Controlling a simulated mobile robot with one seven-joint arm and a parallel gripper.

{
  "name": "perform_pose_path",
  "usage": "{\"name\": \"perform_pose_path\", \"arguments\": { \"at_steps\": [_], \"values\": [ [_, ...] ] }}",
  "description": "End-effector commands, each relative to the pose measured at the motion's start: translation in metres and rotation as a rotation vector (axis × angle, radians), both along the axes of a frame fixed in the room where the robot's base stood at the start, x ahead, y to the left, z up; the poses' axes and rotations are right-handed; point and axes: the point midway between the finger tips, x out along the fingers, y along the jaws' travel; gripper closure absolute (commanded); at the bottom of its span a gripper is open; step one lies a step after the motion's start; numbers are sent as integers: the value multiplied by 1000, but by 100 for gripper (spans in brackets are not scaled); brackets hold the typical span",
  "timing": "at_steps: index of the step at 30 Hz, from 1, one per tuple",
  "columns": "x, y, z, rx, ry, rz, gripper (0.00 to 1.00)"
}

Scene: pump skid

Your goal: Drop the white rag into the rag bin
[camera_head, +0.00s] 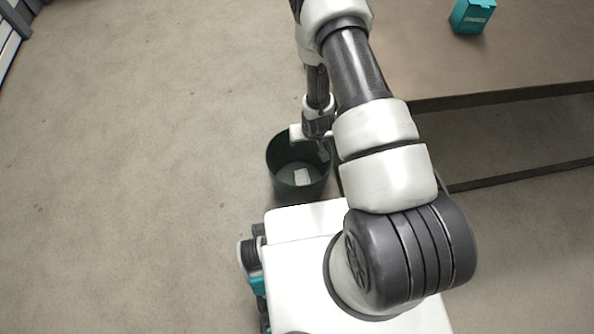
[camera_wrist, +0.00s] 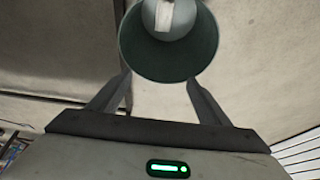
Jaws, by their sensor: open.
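The rag bin (camera_head: 274,165) is a dark green round bin on the floor, left of the table. It also shows in the wrist view (camera_wrist: 135,52), between and beyond my fingers. The white rag (camera_head: 302,176) lies inside the bin, low down, and also shows in the wrist view (camera_wrist: 164,16), partly cut off by the top edge. My gripper (camera_wrist: 157,80) is open with nothing between its fingers. In the head view it hangs over the right part of the bin (camera_head: 322,152), and the arm hides part of the rim.
A brown table (camera_head: 500,65) stands at the right, with a teal box (camera_head: 472,16) on its top near the back. Its dark frame bars (camera_head: 520,95) run close to my arm. The concrete floor (camera_head: 130,180) at the left is clear.

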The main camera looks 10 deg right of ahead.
Motion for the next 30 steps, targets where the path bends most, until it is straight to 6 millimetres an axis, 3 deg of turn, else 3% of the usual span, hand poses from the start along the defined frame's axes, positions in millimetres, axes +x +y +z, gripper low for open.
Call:
{"name": "perform_pose_path", "arguments": {
  "at_steps": [1,3,10,30],
  "values": [
    [-4,0,16,0,-1,0,29],
    [-10,0,29,1,-2,0,29],
    [-23,0,58,0,-1,-1,29],
    [-24,0,66,0,-3,-1,29]
  ]
}}
